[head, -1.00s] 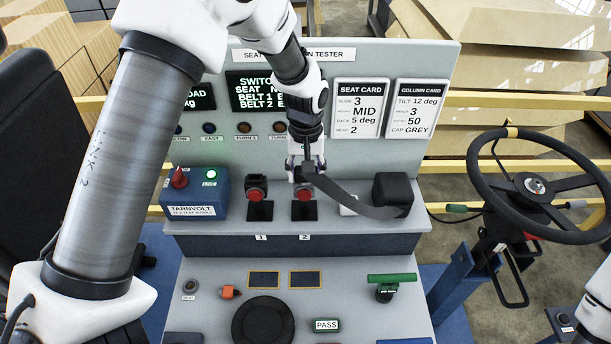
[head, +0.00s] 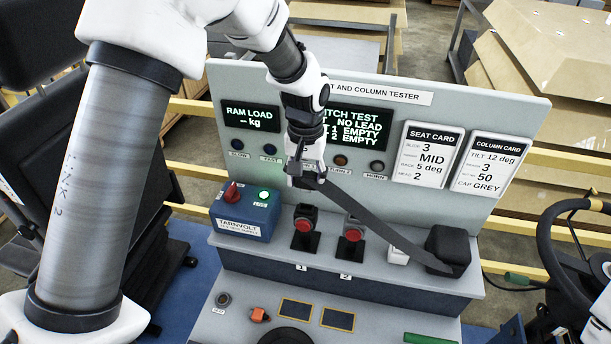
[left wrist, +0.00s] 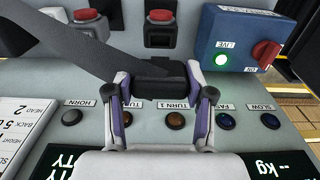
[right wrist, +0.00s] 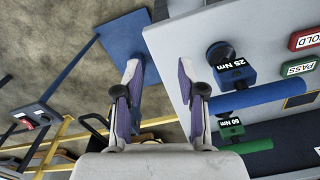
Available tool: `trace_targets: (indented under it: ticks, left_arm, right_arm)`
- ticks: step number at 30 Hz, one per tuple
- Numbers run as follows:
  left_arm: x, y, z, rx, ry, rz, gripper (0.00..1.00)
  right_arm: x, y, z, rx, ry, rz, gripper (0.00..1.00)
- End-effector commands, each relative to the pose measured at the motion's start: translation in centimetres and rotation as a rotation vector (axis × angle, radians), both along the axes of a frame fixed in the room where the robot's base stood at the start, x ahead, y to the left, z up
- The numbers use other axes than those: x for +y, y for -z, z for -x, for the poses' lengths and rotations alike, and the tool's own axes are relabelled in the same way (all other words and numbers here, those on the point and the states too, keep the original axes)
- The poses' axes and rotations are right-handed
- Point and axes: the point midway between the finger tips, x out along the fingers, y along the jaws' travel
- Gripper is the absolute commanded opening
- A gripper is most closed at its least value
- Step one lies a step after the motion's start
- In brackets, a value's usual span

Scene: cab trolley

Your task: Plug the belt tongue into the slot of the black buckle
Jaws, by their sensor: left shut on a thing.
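My left gripper (head: 304,180) is shut on the black belt tongue (left wrist: 160,82), which shows between its fingers in the left wrist view. The dark belt strap (head: 375,217) runs from it down right to a black block (head: 448,246) on the ledge. The tongue's metal end and the buckle slots cannot be made out. My right gripper (right wrist: 160,78) is open and empty in the right wrist view.
A blue TARNVOLT box (head: 245,212) stands left of the buckles. The tester panel (head: 400,110) rises behind, its screen (head: 352,132) reading both belts EMPTY. A small white block (head: 398,256) sits by the strap. A steering wheel (head: 575,250) is at right.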

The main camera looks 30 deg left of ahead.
Motion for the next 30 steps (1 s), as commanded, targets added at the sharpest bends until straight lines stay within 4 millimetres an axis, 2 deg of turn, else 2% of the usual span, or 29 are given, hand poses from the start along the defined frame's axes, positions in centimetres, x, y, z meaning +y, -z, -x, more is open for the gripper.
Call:
trace_targets:
  ticks: [16, 30]
  left_arm:
    - [0.0, 4.9, 0.0, 0.002, -0.001, 0.001, 0.00]
    - [0.0, 5.5, 0.0, 0.000, -0.001, 0.000, 0.00]
  right_arm:
    - [0.0, 0.0, 0.0, -0.001, 0.000, 0.000, 0.40]
    - [0.0, 0.0, 0.0, -0.001, 0.000, 0.000, 0.40]
